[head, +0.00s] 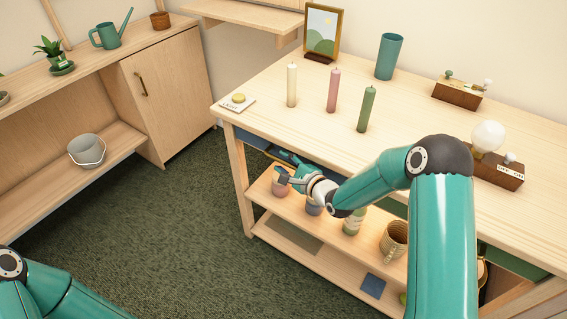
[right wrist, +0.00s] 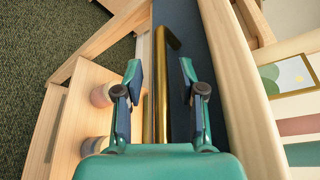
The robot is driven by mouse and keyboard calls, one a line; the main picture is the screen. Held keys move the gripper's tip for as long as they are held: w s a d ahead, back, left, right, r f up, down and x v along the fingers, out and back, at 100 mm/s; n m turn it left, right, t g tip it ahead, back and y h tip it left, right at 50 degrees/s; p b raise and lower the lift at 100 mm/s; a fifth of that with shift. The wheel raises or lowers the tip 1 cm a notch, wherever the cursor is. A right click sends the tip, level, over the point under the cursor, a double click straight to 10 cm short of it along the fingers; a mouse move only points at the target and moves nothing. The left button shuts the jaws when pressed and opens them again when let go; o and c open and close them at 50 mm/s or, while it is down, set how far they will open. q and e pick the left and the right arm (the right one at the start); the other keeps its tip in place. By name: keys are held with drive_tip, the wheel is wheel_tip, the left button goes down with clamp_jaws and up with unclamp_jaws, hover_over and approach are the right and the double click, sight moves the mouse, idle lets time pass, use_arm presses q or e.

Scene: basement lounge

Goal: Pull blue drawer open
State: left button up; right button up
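The blue drawer (head: 251,140) sits under the wooden table top, near its left end. In the right wrist view its dark blue front (right wrist: 201,30) carries a long brass bar handle (right wrist: 162,95). My right gripper (head: 283,174) is at the drawer front, below the table edge. In the right wrist view the right gripper (right wrist: 160,85) is open, with one finger on each side of the handle and gaps visible.
The table top (head: 320,100) overhangs the drawer. Three candles, a vase (head: 389,56) and a lamp (head: 487,138) stand on top. Green carpet (head: 160,220) on the left is clear.

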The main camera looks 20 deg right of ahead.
clamp_jaws()
